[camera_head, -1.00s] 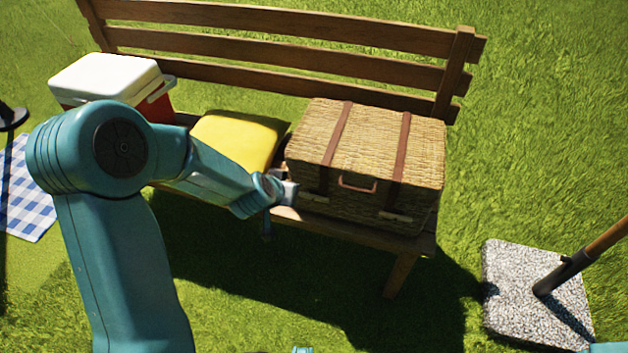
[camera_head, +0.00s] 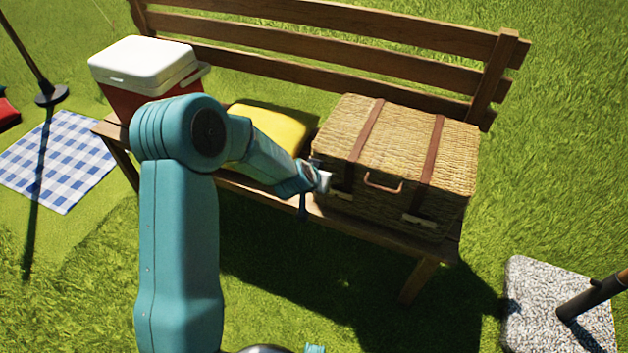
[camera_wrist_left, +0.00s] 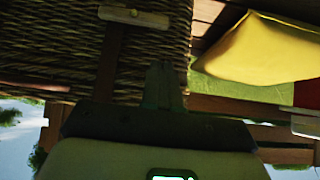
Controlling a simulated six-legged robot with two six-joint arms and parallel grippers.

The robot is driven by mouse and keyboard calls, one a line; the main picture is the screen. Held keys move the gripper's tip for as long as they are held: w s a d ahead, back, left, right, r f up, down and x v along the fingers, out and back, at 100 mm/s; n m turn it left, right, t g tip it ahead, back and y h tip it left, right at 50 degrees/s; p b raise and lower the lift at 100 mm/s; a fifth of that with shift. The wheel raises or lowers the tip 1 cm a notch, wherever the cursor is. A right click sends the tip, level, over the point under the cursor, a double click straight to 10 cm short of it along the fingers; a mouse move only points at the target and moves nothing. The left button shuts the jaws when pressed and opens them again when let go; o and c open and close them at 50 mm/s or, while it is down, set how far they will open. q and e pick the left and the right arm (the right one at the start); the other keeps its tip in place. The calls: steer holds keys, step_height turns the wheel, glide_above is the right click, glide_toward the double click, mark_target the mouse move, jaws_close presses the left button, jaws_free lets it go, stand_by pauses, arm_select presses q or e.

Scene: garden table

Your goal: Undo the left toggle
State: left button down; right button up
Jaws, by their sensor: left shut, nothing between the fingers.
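A wicker basket (camera_head: 400,140) with two brown straps and a front handle (camera_head: 383,184) sits shut on the bench. Its left toggle (camera_head: 340,196) is a pale wooden bar low on the front, partly behind my gripper. The toggle (camera_wrist_left: 134,16) also shows in the wrist view at the top, lying level across the wicker around a small pin. The right toggle (camera_head: 418,220) lies level too. My left gripper (camera_head: 326,181) is shut and empty in front of the basket's left front, close to the left toggle. Its fingertips (camera_wrist_left: 164,72) appear apart from the toggle. My right gripper is not in view.
A yellow cushion (camera_head: 270,128) lies left of the basket, close to my left arm. A red and white cooler (camera_head: 145,70) stands further left on the bench (camera_head: 350,222). A stone slab (camera_head: 540,300) with a pole is at the lower right. The grass in front is clear.

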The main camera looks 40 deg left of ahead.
mark_target(337, 193)
arm_select(q)
steer(key=f, duration=0.1)
steer(key=f+b, duration=0.1)
steer(key=f, duration=0.1)
steer(key=w+f, duration=0.1)
steer(key=f, duration=0.1)
steer(key=shift+a+b, duration=0.1)
steer(key=shift+b, duration=0.3)
